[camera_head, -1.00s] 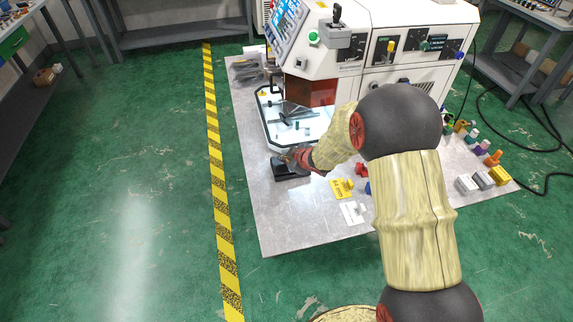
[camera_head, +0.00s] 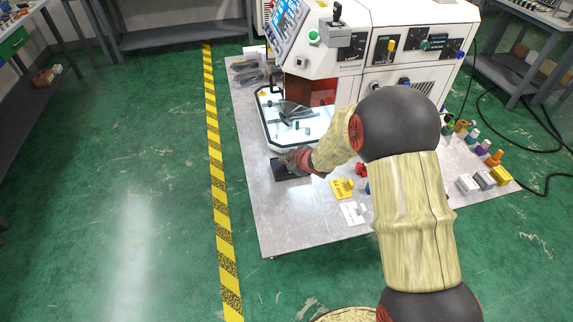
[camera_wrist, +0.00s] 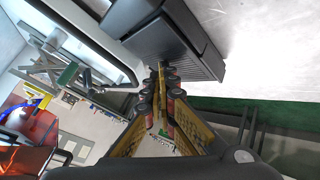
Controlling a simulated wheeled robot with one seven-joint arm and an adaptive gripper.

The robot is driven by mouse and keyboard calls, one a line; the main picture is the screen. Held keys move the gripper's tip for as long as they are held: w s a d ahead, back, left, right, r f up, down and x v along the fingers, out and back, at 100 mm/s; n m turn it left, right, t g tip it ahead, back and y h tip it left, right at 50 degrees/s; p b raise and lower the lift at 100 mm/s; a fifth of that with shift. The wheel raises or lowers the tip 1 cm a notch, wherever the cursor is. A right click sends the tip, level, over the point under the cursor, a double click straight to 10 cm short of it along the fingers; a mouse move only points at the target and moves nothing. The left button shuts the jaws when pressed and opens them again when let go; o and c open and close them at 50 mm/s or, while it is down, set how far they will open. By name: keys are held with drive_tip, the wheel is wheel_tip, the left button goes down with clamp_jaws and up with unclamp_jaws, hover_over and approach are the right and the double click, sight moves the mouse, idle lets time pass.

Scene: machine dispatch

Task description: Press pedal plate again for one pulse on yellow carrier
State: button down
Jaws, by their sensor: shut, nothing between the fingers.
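The black pedal (camera_head: 280,170) sits on the metal table in front of the machine, partly hidden by my gripper. My gripper (camera_head: 285,160) is shut and empty, with its tips at the pedal plate. In the wrist view the ribbed dark pedal plate (camera_wrist: 165,40) fills the top centre. The shut fingertips (camera_wrist: 163,72) lie at its lower edge and appear to touch it; the exact contact is hard to tell. A yellow piece with dark marks (camera_head: 342,188) lies on the table right of the gripper. Another yellow piece (camera_wrist: 38,93) shows by the machine's red panel in the wrist view.
The white machine (camera_head: 400,50) stands behind, with a lit tray (camera_head: 300,135) holding dark parts. A white piece (camera_head: 353,213) lies near the table's front edge. Several coloured parts and blocks (camera_head: 482,182) stand at the right. The table's left front is clear.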

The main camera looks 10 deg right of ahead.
drive_tip(key=shift+s, duration=0.1)
drive_tip(key=shift+d+r+p, duration=0.15)
drive_tip(key=shift+r+p, duration=0.8)
drive_tip(key=shift+p, duration=0.2)
drive_tip(key=r+p, duration=0.5)
drive_tip(key=shift+d, duration=0.25)
idle(0.6)
